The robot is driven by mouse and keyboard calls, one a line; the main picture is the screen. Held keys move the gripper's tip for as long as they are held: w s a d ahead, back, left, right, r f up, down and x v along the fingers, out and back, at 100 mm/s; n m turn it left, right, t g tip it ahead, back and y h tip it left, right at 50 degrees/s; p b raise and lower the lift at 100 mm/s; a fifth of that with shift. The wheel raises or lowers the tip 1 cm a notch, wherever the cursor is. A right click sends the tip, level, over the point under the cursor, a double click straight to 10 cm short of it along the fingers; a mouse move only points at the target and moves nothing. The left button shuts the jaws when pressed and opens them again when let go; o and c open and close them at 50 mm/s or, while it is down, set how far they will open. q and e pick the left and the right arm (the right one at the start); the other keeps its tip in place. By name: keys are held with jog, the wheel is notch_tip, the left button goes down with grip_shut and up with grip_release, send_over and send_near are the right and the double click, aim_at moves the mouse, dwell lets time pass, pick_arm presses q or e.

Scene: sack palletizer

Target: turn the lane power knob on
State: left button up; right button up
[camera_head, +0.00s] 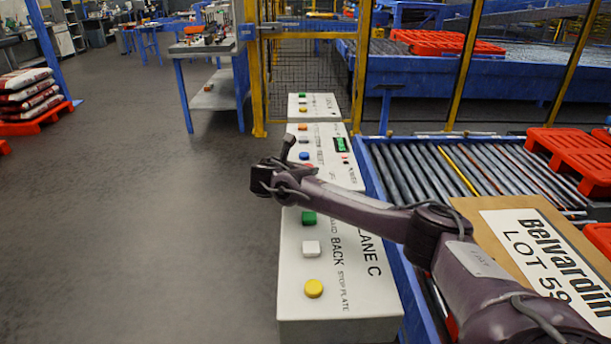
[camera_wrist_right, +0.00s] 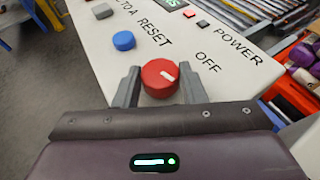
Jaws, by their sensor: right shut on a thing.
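The lane power knob (camera_wrist_right: 159,84) is a round red knob with a white mark, on a white panel. It sits between the two grey fingers of my right gripper (camera_wrist_right: 160,80) in the right wrist view, and they are shut on its sides. The white mark lies on the right part of the knob's top, on the side of the printed OFF; POWER is printed farther right. In the head view my right gripper (camera_head: 298,172) is over the middle of the control panels, and its wrist hides most of the knob. My left gripper is not in view.
A blue button (camera_wrist_right: 123,40) is close left of the knob, with a small red square (camera_wrist_right: 203,23) above right. The nearer Lane C panel (camera_head: 342,240) has green, white and yellow buttons.

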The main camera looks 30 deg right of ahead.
jog(key=shift+w+m+g+h+b, duration=0.2)
jog(key=shift+m+g+h+b, duration=0.35)
jog(key=shift+m+g, duration=1.05)
jog(key=o, duration=1)
jog(key=v, duration=0.7)
jog(key=shift+w+a+f+b, duration=0.1)
jog(key=shift+w+b, duration=0.05)
jog(key=shift+b, duration=0.25)
jog(key=shift+a+r, duration=0.2)
jog(key=shift+a, duration=0.15)
jog(key=shift+r, duration=0.1)
